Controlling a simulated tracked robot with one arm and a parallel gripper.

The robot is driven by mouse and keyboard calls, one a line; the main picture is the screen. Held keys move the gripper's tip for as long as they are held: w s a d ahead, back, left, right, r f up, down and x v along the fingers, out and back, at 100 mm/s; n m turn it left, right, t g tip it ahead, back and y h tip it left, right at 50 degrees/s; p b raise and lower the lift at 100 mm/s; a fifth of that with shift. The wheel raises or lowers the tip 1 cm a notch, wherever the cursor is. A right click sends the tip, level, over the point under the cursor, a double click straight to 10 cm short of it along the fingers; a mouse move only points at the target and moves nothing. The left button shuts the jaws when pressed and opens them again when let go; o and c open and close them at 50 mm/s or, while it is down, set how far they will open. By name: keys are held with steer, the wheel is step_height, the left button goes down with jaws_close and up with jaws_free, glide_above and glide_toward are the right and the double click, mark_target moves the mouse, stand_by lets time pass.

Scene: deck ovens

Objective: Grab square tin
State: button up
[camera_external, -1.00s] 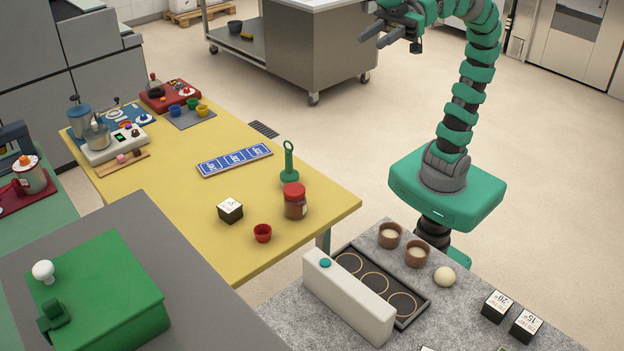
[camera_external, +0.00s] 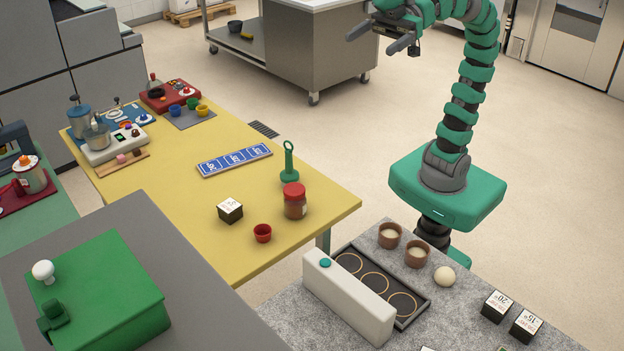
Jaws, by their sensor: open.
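My gripper (camera_external: 371,42) is open and empty at the top of the view, raised over the floor in front of the steel cart. It is well apart from everything on the tables. I cannot tell for sure which thing is the square tin. A small black cube with a white printed top (camera_external: 230,210) stands on the yellow table, left of the red-lidded jar. Two similar black cubes with white tops, one (camera_external: 498,306) beside the other (camera_external: 525,325), stand on the grey stone counter at the lower right.
On the yellow table (camera_external: 170,225) are a red-lidded jar (camera_external: 295,201), a red cup (camera_external: 262,233), a green-handled tool (camera_external: 289,164) and a blue sign (camera_external: 235,160). The stone counter holds a white box (camera_external: 348,299), brown bowls and a pale ball (camera_external: 444,276). Floor between is clear.

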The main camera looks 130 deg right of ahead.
steer(key=w+f+m+y+p, duration=0.15)
steer(key=w+f, duration=0.55)
steer(key=w, duration=0.7)
steer(key=m+g+h+p, duration=0.2)
steer(key=m+g+h, duration=0.75)
steer(key=h, duration=0.25)
glide_above(231, 206)
steer(key=s+a, duration=0.8)
steer(key=a, duration=0.3)
step_height(231, 206, down, 41)
steer(key=shift+t, duration=0.35)
steer(key=x, duration=0.4)
steer(key=b+x, duration=0.1)
steer(key=x, duration=0.4)
steer(key=b+x, duration=0.1)
steer(key=x, duration=0.3)
steer(key=shift+w+d+f, duration=0.1)
steer(key=shift+w, duration=0.35)
steer(key=c, duration=1.5)
